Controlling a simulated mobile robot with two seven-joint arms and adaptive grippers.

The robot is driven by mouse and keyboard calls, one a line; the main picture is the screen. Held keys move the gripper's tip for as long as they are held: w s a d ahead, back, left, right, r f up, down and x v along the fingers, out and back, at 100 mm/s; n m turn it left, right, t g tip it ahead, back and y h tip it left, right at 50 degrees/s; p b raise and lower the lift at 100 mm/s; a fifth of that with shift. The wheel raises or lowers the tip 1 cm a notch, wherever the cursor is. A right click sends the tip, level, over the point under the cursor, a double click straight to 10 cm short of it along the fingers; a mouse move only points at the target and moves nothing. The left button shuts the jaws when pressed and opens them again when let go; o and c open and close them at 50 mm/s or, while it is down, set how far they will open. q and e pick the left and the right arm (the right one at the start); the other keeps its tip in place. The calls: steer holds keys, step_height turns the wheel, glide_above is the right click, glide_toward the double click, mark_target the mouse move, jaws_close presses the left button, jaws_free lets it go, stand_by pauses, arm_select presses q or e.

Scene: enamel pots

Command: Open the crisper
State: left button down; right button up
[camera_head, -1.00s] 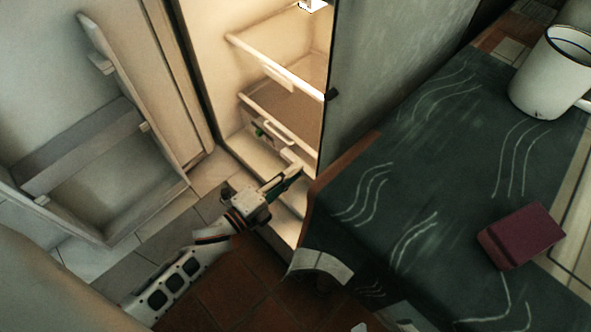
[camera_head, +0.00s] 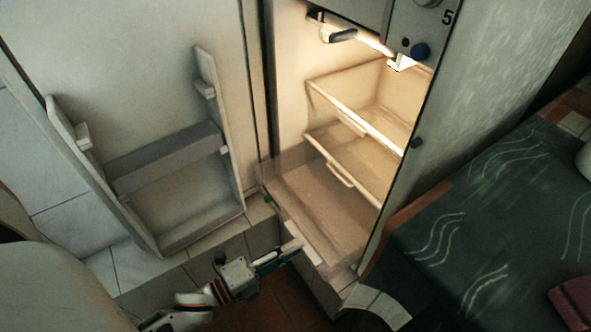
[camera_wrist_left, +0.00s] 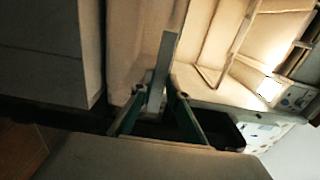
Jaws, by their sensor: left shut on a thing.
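The crisper (camera_head: 330,212) is the lowest, see-through bin of the lit fridge and stands slid out past the shelves above it. Its pale handle (camera_head: 303,247) is at its lower front. My left gripper (camera_head: 288,252) reaches in from the left and is shut on this handle. In the left wrist view, the two teal fingers of my left gripper (camera_wrist_left: 158,108) stand on either side of the pale handle bar (camera_wrist_left: 163,65). The exact finger contact is dim there. My right gripper is not in view.
The fridge door (camera_head: 135,90) stands wide open at the left, with a door bin (camera_head: 175,190). Two bins or shelves (camera_head: 350,165) sit above the crisper. A table with a dark patterned cloth (camera_head: 480,220) stands at the right, with a maroon box (camera_head: 572,300) on it.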

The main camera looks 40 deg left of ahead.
arm_select(q)
steer(key=shift+s+f, duration=0.15)
steer(key=shift+f, duration=0.25)
steer(key=c, duration=2)
jaws_free()
steer(key=shift+c, duration=0.2)
steer(key=shift+r, duration=0.15)
steer(key=v, duration=1.2)
steer(key=shift+r, duration=0.2)
